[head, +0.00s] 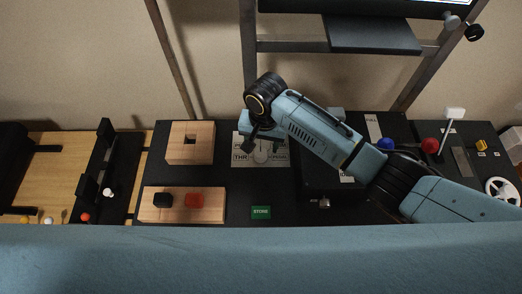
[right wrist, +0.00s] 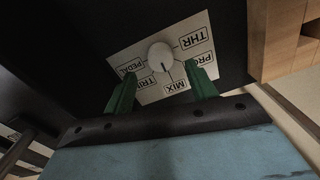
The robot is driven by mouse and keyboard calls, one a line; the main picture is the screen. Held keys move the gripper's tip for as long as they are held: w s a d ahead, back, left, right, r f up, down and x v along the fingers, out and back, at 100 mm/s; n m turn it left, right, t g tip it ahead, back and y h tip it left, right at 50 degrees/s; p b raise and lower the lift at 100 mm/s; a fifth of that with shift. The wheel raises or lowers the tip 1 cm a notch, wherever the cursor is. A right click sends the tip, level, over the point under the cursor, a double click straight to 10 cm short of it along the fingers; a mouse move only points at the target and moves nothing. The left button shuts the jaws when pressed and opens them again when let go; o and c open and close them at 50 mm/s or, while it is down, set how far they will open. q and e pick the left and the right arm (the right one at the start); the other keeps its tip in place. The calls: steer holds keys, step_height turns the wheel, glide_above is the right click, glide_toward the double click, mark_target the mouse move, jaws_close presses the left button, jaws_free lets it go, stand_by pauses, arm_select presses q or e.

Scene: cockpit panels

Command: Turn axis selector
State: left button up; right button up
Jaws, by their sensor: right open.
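The axis selector is a round white knob (right wrist: 161,54) on a white label plate (right wrist: 143,49) marked THR, PRO, MIX, TRIM and PEDAL. A dark pointer line on the knob points toward MIX in the right wrist view. In the head view the plate (head: 240,161) and the knob (head: 261,155) are partly covered by my right gripper (head: 262,140). The right gripper is open, its green fingers (right wrist: 160,76) on either side of the knob's near side, with visible gaps to it. My left gripper is not in view.
A wooden block with a square hole (head: 190,155) and a wooden board (head: 150,208) with black and red buttons lie left of the plate. Blue (head: 386,144) and red (head: 430,146) knobs and a white-topped lever (head: 453,113) stand right.

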mark_target(261, 152)
steer(key=shift+a+f+b, duration=0.1)
steer(key=shift+f+b, duration=0.3)
steer(key=shift+f, duration=1.85)
steer(key=shift+c, duration=0.3)
steer(key=c, duration=0.9)
